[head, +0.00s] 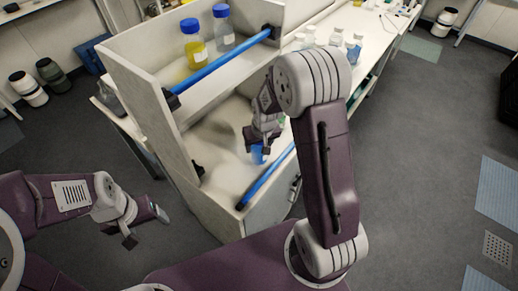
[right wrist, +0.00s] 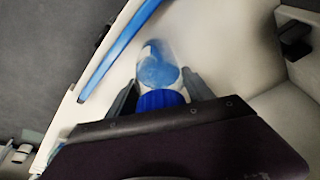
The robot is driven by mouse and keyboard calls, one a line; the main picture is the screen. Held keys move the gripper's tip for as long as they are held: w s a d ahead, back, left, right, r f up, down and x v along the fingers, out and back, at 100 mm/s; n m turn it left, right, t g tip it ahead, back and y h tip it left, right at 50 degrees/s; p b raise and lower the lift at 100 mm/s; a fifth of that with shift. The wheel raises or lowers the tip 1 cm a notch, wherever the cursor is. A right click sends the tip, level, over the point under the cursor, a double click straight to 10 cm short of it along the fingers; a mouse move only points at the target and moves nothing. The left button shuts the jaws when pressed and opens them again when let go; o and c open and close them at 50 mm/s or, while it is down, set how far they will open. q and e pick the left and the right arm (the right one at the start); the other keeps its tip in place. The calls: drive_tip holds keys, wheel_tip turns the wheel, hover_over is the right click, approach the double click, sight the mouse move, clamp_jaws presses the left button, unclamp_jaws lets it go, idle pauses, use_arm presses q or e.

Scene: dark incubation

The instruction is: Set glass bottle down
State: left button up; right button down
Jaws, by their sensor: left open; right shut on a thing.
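My right gripper (head: 258,143) is inside the lower bay of the white shelf unit (head: 160,115), shut on a glass bottle. The bottle's blue part (head: 258,154) shows just below the fingers in the head view. In the right wrist view, the glass bottle (right wrist: 157,68) has a blue cap and blue contents, and it sits between the two fingers (right wrist: 160,90). Whether its base touches the shelf surface (head: 225,170) cannot be told. My left gripper (head: 145,225) is open and empty, left of the unit above the floor.
A blue rail (head: 265,180) runs along the front edge of the lower bay. The shelf above holds a yellow bottle (head: 194,50) and a blue-capped clear bottle (head: 223,32) behind another blue rail (head: 222,63). Several small bottles (head: 336,38) stand on the bench at right.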

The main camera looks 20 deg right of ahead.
sight(259, 150)
wheel_tip(259, 150, down, 3)
drive_tip(key=shift+r, duration=0.15)
drive_tip(key=shift+w+f, duration=0.3)
drive_tip(key=shift+s+f, duration=0.1)
drive_tip(key=shift+s, duration=0.05)
drive_tip(key=shift+c, duration=2)
unclamp_jaws()
drive_tip(key=shift+s, duration=0.15)
